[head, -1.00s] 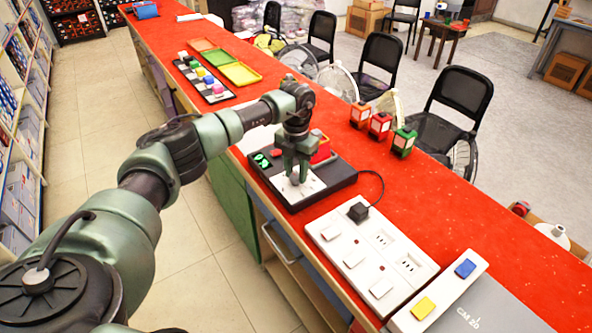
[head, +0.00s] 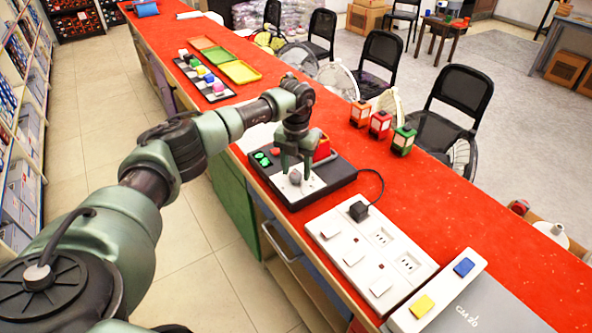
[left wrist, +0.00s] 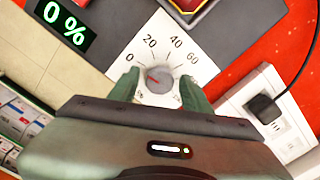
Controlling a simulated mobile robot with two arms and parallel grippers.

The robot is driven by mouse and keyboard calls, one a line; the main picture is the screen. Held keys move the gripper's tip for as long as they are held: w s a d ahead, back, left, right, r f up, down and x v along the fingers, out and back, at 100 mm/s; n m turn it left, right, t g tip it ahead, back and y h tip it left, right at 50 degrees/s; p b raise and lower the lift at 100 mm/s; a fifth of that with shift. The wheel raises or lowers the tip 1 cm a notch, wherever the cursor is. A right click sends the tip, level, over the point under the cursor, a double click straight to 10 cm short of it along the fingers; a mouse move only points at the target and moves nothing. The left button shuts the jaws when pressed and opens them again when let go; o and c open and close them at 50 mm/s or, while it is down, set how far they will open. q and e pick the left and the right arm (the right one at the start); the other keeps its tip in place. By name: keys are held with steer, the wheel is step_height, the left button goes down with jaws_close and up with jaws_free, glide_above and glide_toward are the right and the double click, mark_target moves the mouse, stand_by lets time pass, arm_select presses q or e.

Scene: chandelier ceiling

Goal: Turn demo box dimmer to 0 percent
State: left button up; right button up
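The demo box (head: 343,172) is a black box on the red counter. Its white dial plate (head: 312,188) carries a round grey dimmer knob (head: 295,178). In the left wrist view the knob (left wrist: 158,78) has a red pointer mark directed left, toward the 0 on the scale. The green display (left wrist: 62,24) reads "0 %". My left gripper (head: 295,172) is over the plate. In the left wrist view its fingers (left wrist: 159,91) stand apart on either side of the knob, with gaps to it; the gripper is open and empty. My right gripper is in neither view.
A white socket panel (head: 372,255) with a plugged-in black plug (head: 358,211) lies just right of the box. Small orange, red and green lanterns (head: 380,125) stand behind it. Colored trays (head: 240,71) and a strip of colored knobs (head: 205,78) lie farther along.

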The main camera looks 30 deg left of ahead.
mark_target(296, 174)
arm_select(q)
steer(key=shift+f, duration=0.1)
step_height(296, 174, up, 8)
steer(key=shift+f+b, duration=0.1)
steer(key=shift+b, duration=0.7)
steer(key=shift+s, duration=0.15)
